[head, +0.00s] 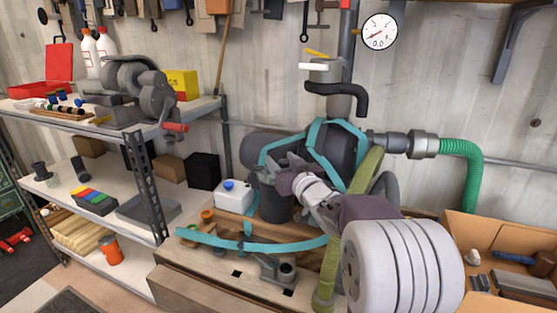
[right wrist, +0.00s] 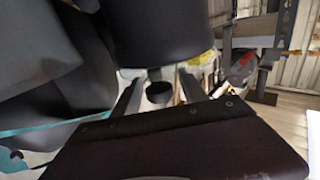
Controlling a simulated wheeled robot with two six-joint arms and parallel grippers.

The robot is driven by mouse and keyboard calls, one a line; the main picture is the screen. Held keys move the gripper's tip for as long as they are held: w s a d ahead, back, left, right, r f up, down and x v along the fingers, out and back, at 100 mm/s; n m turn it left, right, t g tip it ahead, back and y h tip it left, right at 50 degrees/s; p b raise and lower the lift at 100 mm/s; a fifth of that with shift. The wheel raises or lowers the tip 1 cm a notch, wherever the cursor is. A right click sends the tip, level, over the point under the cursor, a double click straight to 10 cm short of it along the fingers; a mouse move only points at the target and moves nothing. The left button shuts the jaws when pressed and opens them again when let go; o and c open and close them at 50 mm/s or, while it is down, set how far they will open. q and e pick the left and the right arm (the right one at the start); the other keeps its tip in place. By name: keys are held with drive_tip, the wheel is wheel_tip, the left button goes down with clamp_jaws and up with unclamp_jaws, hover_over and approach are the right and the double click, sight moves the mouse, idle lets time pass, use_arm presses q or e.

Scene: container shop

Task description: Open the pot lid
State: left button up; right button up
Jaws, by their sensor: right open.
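A dark grey, pot-like cylinder (head: 275,207) stands on the wooden bench, beside a white jug. I cannot make out a separate lid on it. My right gripper (head: 268,173) reaches in from the right over the top of this cylinder. In the right wrist view its two fingers (right wrist: 160,82) are apart, with a small dark round piece (right wrist: 158,93) seen between them. I cannot tell whether that piece is a lid knob or whether the fingers touch it. A large dark rounded body (right wrist: 165,30) fills the top of that view. My left gripper does not show.
A white jug with a blue cap (head: 234,197) stands left of the cylinder. A teal band (head: 200,237) curves along the bench front, near a small metal clamp (head: 278,270). A large dark machine (head: 340,146) stands close behind. An open cardboard box (head: 470,233) is at the right.

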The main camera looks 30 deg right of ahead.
drive_tip(key=shift+w+d+r, duration=0.1)
drive_tip(key=shift+w, duration=0.55)
drive_tip(key=shift+c, duration=0.2)
clamp_jaws()
idle(0.8)
